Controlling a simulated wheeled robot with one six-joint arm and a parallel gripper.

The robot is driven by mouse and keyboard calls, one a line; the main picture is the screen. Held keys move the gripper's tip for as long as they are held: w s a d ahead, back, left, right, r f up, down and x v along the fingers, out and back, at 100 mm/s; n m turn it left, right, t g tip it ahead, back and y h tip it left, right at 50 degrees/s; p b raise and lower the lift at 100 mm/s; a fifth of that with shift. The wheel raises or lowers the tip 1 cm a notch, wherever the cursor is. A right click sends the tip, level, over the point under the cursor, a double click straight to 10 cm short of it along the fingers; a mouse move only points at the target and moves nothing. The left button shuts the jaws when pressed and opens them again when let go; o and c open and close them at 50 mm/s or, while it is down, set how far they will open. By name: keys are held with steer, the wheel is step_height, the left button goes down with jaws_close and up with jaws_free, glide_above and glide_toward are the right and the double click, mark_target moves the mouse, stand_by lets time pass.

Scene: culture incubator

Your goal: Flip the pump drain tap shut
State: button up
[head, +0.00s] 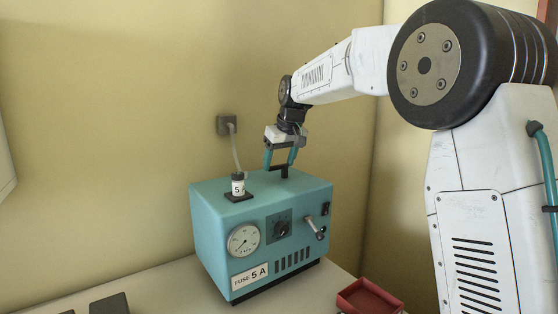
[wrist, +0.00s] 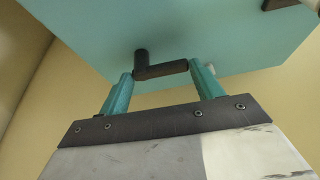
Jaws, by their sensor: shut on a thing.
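The teal pump box (head: 210,235) stands on the bench. A black L-shaped lever (wrist: 162,70), a short post with a bar, stands on its top face. My gripper (head: 281,160) points down over the pump's top. Its teal fingers (wrist: 162,80) are shut on the black lever, one at each end of the bar in the wrist view. A metal lever (head: 313,226) sticks out of the pump's front right, clear of my gripper. I cannot tell for sure which lever is the drain tap.
A fuse holder labelled 5 A (head: 238,188) stands on the pump's top, left of my gripper. A hose runs near it from a wall fitting (head: 227,125). The front has a gauge (head: 243,240) and a knob (head: 282,229). A red tray (head: 368,297) is at right.

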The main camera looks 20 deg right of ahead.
steer(key=shift+n, duration=0.4)
steer(key=o, duration=1)
steer(key=v, duration=0.8)
steer(key=shift+d, duration=0.15)
steer(key=shift+f, duration=0.1)
